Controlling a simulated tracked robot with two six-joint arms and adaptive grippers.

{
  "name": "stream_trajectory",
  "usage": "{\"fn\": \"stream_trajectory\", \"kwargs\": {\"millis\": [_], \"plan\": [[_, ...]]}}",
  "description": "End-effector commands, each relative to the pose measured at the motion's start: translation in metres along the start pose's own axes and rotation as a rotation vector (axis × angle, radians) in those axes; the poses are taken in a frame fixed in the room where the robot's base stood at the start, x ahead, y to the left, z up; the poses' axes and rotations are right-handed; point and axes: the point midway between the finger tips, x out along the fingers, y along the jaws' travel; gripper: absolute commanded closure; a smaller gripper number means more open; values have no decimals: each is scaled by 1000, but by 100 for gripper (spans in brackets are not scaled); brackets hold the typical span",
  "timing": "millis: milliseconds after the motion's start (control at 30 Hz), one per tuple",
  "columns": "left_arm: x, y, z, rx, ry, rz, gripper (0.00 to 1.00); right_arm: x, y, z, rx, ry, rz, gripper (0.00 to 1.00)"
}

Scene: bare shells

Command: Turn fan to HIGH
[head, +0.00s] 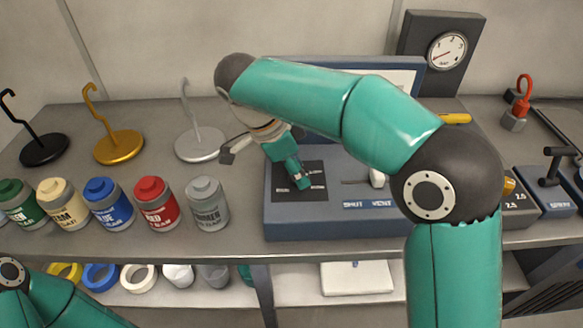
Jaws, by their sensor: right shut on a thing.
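The blue-grey control box (335,222) stands on the bench in the middle of the head view. A dark square plate (286,168) on its left part carries small light print that I cannot read. My right gripper (300,180) reaches down onto this plate and is shut on the fan knob, which it mostly hides. I cannot tell which setting the knob points to. My left gripper is out of view; only part of my left arm shows at the lower left.
A slider marked SHUT and VENT (376,179) sits right of the plate. Several labelled jars, such as the red one (156,203), line the bench front at left. Hook stands, such as the gold one (118,147), stand behind. A gauge (447,50) rises at the back right.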

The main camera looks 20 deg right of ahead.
Motion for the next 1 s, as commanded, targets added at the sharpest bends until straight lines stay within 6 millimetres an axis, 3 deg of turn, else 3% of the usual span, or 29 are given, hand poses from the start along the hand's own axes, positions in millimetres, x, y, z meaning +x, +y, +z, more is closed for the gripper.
{"fn": "stream_trajectory", "kwargs": {"millis": [133,167,300,667,1000], "plan": [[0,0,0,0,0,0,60,-2,-3,1,4,-8,-17,93],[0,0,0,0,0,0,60,-2,-4,1,4,-8,-17,56],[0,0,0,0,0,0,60,-2,-3,1,3,-6,-16,33],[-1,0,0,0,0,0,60,-3,-2,0,3,-3,-11,33],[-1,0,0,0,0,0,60,-44,-5,1,3,-5,-14,33]]}}
